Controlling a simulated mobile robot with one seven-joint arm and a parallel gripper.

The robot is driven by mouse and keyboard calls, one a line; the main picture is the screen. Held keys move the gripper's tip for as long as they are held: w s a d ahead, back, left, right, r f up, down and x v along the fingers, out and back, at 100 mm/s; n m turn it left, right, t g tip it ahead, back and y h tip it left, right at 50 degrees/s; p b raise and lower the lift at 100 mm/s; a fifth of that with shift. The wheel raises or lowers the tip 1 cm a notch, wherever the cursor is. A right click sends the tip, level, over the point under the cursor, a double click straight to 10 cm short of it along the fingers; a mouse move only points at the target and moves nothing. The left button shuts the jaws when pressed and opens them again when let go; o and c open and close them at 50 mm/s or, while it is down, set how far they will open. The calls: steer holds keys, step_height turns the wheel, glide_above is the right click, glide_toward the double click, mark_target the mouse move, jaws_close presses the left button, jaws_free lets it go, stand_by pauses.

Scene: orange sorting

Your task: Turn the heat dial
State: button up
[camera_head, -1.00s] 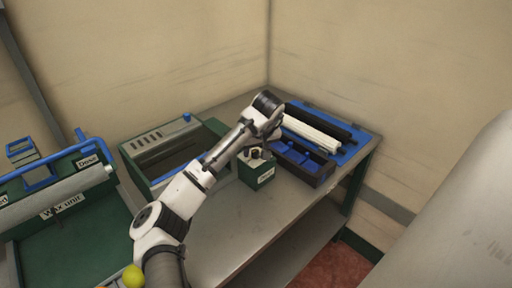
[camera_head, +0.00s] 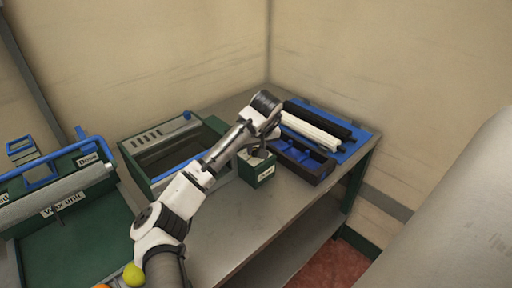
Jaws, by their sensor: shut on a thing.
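The heat dial is not clearly visible; it seems hidden under my gripper on top of a small green box (camera_head: 262,179) with a white label on its front. The box stands on the grey table between a larger green machine and a dark tray. My gripper (camera_head: 256,154) points down at the top of this box. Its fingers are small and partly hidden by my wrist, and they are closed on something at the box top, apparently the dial.
A green machine with a slotted top (camera_head: 165,138) stands left of the box. A dark tray with blue dividers (camera_head: 322,172) and a blue rack with rollers (camera_head: 349,150) stand right. The wax unit (camera_head: 62,205) is far left. The table front (camera_head: 225,222) is clear.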

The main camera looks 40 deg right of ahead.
steer(key=m+h+p, duration=0.1)
steer(key=m, duration=0.2)
steer(key=m+g+h+p, duration=0.1)
steer(key=m, duration=0.2)
steer(key=shift+w+a+g, duration=0.1)
steer(key=shift+g, duration=0.2)
steer(key=m+g, duration=0.1)
steer(key=m, duration=0.2)
steer(key=m+p, duration=0.1)
steer(key=m, duration=0.1)
steer(key=shift+w+m+g+h+p, duration=0.15)
steer(key=shift+m+g+h+p, duration=0.15)
steer(key=shift+m+g+h, duration=0.1)
steer(key=m+g, duration=0.2)
steer(key=m, duration=0.3)
steer(key=shift+w, duration=0.15)
steer(key=m+g, duration=0.1)
steer(key=m, duration=0.2)
steer(key=m+g+y, duration=0.1)
steer(key=m, duration=0.2)
steer(key=shift+w+b, duration=0.15)
steer(key=shift+b, duration=0.15)
steer(key=shift+m, duration=0.3)
steer(key=o, duration=1)
steer(key=shift+r, duration=0.1)
